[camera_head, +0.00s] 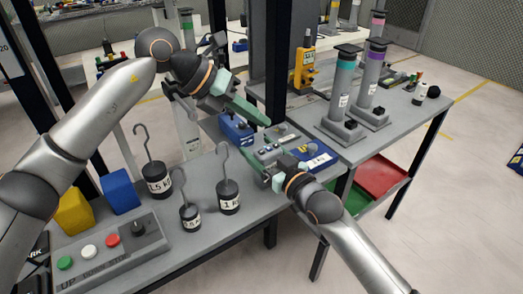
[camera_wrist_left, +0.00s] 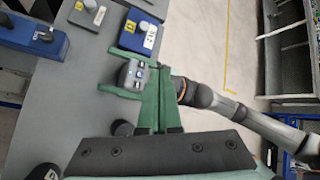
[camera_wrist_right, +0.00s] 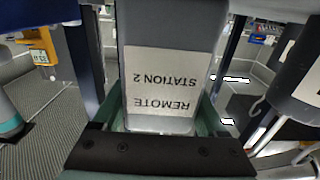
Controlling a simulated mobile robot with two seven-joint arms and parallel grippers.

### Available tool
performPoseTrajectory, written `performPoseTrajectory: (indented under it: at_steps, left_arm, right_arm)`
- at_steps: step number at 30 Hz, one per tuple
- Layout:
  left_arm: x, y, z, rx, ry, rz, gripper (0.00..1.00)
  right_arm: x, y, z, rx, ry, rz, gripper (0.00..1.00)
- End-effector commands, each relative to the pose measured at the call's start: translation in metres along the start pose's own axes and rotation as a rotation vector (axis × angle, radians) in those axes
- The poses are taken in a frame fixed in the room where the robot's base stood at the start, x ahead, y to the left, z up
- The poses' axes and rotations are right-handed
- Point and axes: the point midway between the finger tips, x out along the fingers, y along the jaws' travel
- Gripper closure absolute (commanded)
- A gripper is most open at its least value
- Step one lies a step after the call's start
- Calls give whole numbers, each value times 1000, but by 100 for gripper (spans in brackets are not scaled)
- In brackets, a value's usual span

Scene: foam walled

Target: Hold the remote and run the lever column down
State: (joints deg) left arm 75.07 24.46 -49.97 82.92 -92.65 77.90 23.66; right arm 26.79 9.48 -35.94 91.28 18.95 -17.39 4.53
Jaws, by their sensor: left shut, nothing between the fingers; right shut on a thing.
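The dark grey remote (camera_head: 268,152) is held in my right gripper (camera_head: 270,172), above the table's right part. Its label "REMOTE STATION 2" fills the right wrist view (camera_wrist_right: 160,85), between the green fingers. Its buttoned face shows in the left wrist view (camera_wrist_left: 134,75). My left gripper (camera_head: 264,121) is shut and empty, higher than the remote. In the left wrist view its fingertips (camera_wrist_left: 159,68) appear beside the remote; contact cannot be told. I cannot tell which is the lever column.
Hooked weights (camera_head: 229,195) stand on the near table. A button box (camera_head: 110,250) is at its front left, with a yellow block (camera_head: 74,211) and a blue block (camera_head: 121,191) behind. A black post (camera_head: 277,60) rises behind the grippers. A red tray (camera_head: 382,182) lies below the right table.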

Motion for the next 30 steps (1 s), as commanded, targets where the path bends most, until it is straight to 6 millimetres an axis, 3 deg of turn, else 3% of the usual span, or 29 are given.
performPoseTrajectory:
  at_steps: [21, 30]
  left_arm:
    - [-1, 0, 1, 0, 0, 0, 100]
    - [-28, -19, 20, 1, -2, -1, 100]
  right_arm:
    - [0, 0, 0, 0, 0, 0, 89]
    - [0, 0, 0, 0, -1, 0, 89]
